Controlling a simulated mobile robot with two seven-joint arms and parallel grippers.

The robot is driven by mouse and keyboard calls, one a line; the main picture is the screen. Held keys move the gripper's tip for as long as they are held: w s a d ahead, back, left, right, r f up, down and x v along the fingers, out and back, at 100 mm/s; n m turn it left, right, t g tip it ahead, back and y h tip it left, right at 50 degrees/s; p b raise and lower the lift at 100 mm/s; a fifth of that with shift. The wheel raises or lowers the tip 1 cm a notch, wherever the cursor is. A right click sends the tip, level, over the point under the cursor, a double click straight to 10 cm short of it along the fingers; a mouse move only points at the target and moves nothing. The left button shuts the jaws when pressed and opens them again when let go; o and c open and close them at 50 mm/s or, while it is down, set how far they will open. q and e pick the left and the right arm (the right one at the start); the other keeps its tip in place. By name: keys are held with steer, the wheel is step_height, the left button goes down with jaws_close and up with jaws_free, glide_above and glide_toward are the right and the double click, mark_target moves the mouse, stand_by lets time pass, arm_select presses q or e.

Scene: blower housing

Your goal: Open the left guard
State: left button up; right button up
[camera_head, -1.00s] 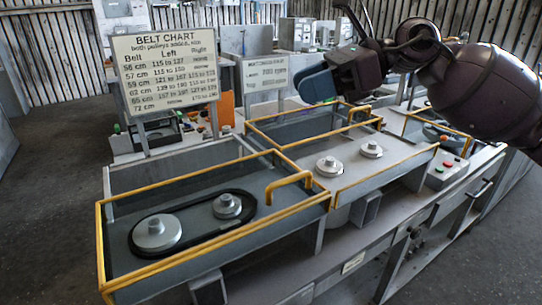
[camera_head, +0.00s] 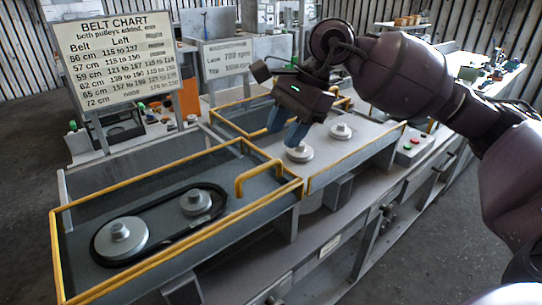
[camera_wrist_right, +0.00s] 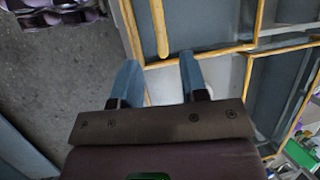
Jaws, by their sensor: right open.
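The left guard (camera_head: 176,258) is a yellow-framed cover lying down over the left unit, with a yellow handle (camera_head: 258,175) standing up near its right end. Under it, two pulleys (camera_head: 121,240) carry a black belt (camera_head: 223,205). My right gripper (camera_head: 286,130) has two blue fingers, open and empty. It hangs above the middle unit, to the right of the left guard's handle and apart from it. In the right wrist view, a yellow bar (camera_wrist_right: 159,30) shows ahead of the open fingers (camera_wrist_right: 158,62); I cannot tell which guard it belongs to. My left gripper is not in view.
The middle unit has a yellow-framed guard (camera_head: 232,104) and two bare pulleys (camera_head: 299,152). A belt chart sign (camera_head: 112,60) stands behind the left unit. A control box with red and green buttons (camera_head: 412,146) is on the right. Floor is open in front.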

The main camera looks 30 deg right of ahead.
mark_target(268, 163)
steer(key=shift+x, duration=3.15)
steer(key=shift+c, duration=0.3)
jaws_close()
